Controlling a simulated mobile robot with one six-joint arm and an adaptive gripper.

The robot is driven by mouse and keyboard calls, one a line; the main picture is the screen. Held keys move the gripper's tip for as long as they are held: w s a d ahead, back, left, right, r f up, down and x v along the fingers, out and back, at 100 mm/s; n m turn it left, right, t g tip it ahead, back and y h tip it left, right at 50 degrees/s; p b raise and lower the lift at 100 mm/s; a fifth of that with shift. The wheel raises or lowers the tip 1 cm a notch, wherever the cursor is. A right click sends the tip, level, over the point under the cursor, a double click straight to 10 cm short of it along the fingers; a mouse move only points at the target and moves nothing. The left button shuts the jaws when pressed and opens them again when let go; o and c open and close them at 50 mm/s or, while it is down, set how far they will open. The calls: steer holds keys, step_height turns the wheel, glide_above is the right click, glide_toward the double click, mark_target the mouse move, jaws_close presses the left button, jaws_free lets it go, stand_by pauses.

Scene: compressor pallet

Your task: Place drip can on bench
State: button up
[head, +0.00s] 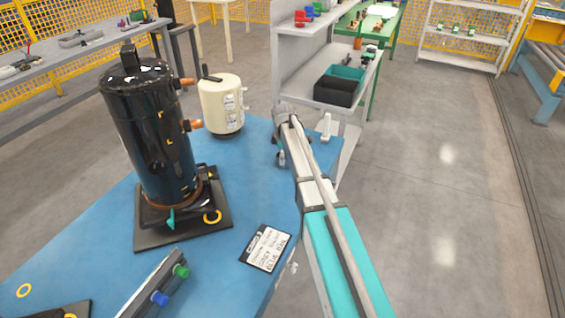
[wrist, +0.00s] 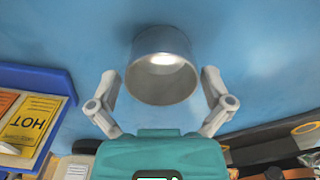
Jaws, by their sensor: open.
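The drip can appears as a grey metal cylinder (wrist: 162,88) with a round rim and a bright patch inside, in the wrist view. It stands against a blue surface (wrist: 225,35). My gripper (wrist: 161,74) is open, with one finger on each side of the can. Narrow gaps show between the fingers and its wall, so it is not gripped. In the head view my arm reaches to the far right edge of the blue worktop (head: 250,170). My fingers and the can cannot be made out clearly there. Which surface is the bench is unclear.
A tall black compressor (head: 152,130) stands on a dark plate at left, with a cream tank (head: 222,103) behind. A printed card (head: 266,248) and a bar with coloured knobs (head: 155,285) lie nearer. A white bottle (head: 326,127) stands beside my arm. Shelving holds a black bin (head: 335,92).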

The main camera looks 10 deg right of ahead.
steer(key=c, duration=1.1)
steer(key=shift+c, duration=0.2)
steer(key=shift+r, duration=0.15)
steer(key=shift+r+p, duration=0.95)
steer(key=shift+p, duration=0.15)
steer(key=s+r+p, duration=1)
steer(key=s, duration=0.4)
steer(key=shift+r+p, duration=0.4)
steer(key=shift+r, duration=0.1)
steer(key=shift+r+p, duration=2.05)
steer(key=shift+p, duration=0.15)
